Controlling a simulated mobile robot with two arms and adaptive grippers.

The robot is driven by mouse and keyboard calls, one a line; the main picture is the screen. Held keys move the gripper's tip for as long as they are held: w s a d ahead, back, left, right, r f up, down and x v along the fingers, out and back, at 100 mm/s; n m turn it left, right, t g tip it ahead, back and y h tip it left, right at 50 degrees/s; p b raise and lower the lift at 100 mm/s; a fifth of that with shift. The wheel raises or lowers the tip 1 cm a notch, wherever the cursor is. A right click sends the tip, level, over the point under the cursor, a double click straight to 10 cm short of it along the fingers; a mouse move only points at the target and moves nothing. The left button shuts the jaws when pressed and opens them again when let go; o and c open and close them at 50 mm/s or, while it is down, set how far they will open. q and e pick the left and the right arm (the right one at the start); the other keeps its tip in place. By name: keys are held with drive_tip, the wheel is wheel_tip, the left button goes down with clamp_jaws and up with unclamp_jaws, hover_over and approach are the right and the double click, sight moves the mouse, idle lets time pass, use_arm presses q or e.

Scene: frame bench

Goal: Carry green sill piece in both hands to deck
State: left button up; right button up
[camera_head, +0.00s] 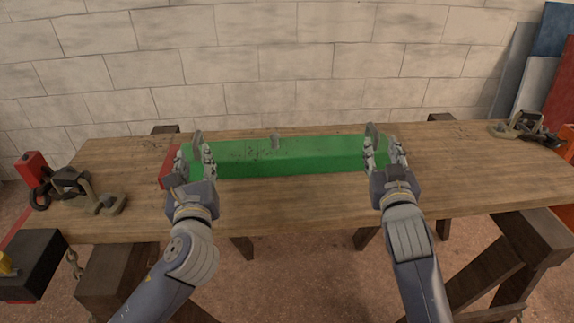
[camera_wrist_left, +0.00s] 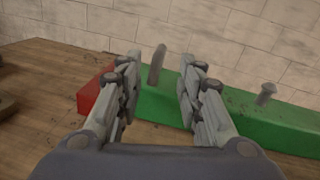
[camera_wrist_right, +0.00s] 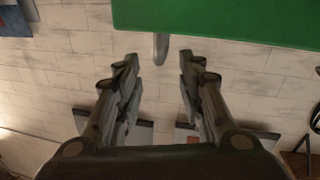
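The long green sill piece (camera_head: 290,157) lies on the wooden bench top (camera_head: 300,197). Its left end is red (camera_wrist_left: 92,104). Grey upright pegs stand along it: a left one (camera_head: 197,137), a middle one (camera_head: 275,141) and a right one (camera_head: 371,130). My left gripper (camera_head: 194,158) is open at the left end, and the left peg (camera_wrist_left: 157,64) shows between its spread fingers. My right gripper (camera_head: 384,153) is open at the right end. In the right wrist view the green piece (camera_wrist_right: 225,20) and a peg (camera_wrist_right: 161,47) lie just beyond its empty fingers. No deck can be told for sure.
A grey clamp with a red block (camera_head: 36,168) sits at the bench's left end. Another clamp (camera_head: 520,126) sits at the back right. Panels (camera_head: 510,75) lean against the block wall behind. Bench top in front of the piece is clear.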

drive_tip(key=shift+s+a, duration=0.1)
drive_tip(key=shift+s, duration=2.55)
use_arm(q)
drive_tip(key=shift+a, duration=0.1)
